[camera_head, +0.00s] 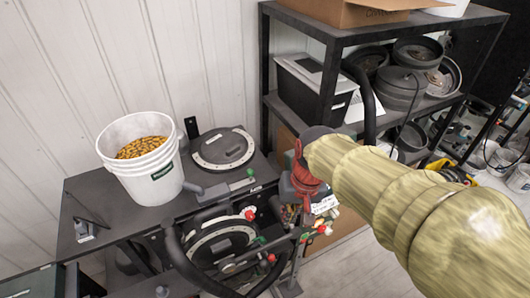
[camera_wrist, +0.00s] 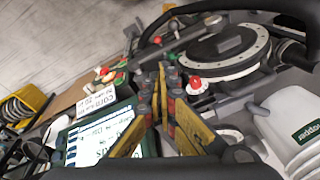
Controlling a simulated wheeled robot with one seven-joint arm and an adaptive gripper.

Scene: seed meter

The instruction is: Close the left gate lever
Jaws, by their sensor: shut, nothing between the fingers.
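The seed meter (camera_head: 222,240) is a black round housing on the dark bench, with several levers tipped in red and green knobs. In the head view a red knob (camera_head: 250,214) and a green knob (camera_head: 250,171) stand near its discs; I cannot tell which lever is the left gate lever. My gripper (camera_head: 303,190) is over the right end of the bench, partly hidden by my arm. In the wrist view my gripper (camera_wrist: 164,68) has its yellow fingers together and empty. A red knob (camera_wrist: 195,82) is just right of the fingertips, and a green knob (camera_wrist: 172,57) is close by them.
A white bucket (camera_head: 152,186) of yellow grain stands on the bench (camera_head: 88,185) at left. A black shelf (camera_head: 332,40) with pans and boxes stands behind my arm. A dark curved hose (camera_head: 185,262) runs across the front. A labelled tablet (camera_wrist: 100,135) lies below left in the wrist view.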

